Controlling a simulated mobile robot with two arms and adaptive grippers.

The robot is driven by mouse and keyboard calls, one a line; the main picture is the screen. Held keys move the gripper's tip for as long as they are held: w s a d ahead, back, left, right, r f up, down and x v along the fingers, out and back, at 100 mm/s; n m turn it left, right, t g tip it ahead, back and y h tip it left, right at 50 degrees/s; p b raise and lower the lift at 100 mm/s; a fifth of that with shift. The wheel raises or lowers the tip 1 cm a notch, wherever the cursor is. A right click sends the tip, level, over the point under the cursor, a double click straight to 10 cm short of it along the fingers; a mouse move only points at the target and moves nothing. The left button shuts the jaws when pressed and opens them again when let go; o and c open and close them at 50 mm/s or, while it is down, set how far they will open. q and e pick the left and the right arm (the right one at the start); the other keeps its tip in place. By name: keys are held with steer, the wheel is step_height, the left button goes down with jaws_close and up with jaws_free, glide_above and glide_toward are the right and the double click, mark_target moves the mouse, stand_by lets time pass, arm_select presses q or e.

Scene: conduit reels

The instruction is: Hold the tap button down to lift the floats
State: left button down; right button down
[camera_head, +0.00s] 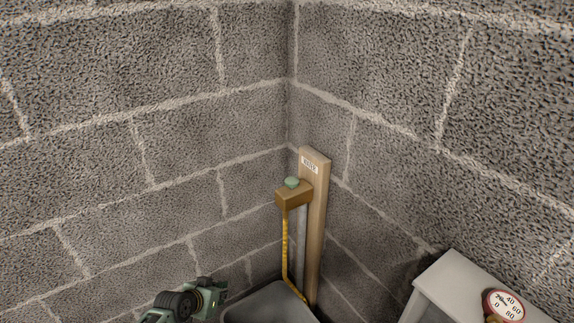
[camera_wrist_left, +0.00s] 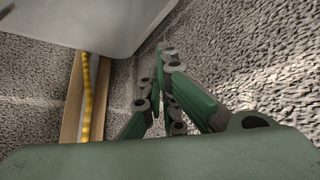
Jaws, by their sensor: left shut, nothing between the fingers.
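The tap button (camera_head: 292,182) is a round, pale green cap on top of a brown box (camera_head: 293,197). The box is fixed to an upright wooden post (camera_head: 318,215) in the wall corner. My left gripper (camera_head: 205,297) is low in the head view, left of and below the button and well apart from it. In the left wrist view its green fingers (camera_wrist_left: 167,50) are closed together with nothing between them. The button does not show in the wrist view. My right gripper is in neither view. I see no floats.
A yellow hose (camera_head: 285,245) runs down from the box; it also shows in the wrist view (camera_wrist_left: 86,100). A grey tub (camera_head: 265,300) stands below. A pale cabinet (camera_head: 455,285) with a round dial (camera_head: 505,305) stands at right. Block walls meet behind the post.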

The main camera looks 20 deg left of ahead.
mark_target(287, 182)
arm_select(q)
steer(key=w+r+m+t+h, duration=0.1)
steer(key=w+r, duration=0.2)
steer(key=r, duration=0.4)
steer(key=w+d+r+t, duration=0.1)
steer(key=w+r, duration=0.2)
steer(key=r, duration=0.4)
steer(key=w+r+m+t+h, duration=0.1)
steer(key=w+r, duration=0.2)
steer(key=r, duration=0.4)
steer(key=s+d+r+m+h, duration=0.1)
steer(key=d+r+m+h, duration=0.1)
steer(key=r, duration=0.7)
steer(key=s+d+r+m+h, duration=0.1)
steer(key=d+r, duration=0.3)
steer(key=r, duration=0.6)
steer(key=s+d+r+m+h, duration=0.1)
steer(key=d+r+m+h, duration=0.1)
steer(key=r, duration=0.7)
steer(key=shift+s+d+r+m+t+h+p, duration=0.4)
steer(key=shift+d+h, duration=0.3)
steer(key=shift+d, duration=0.35)
steer(key=shift+w+f, duration=0.1)
steer(key=shift+w, duration=0.1)
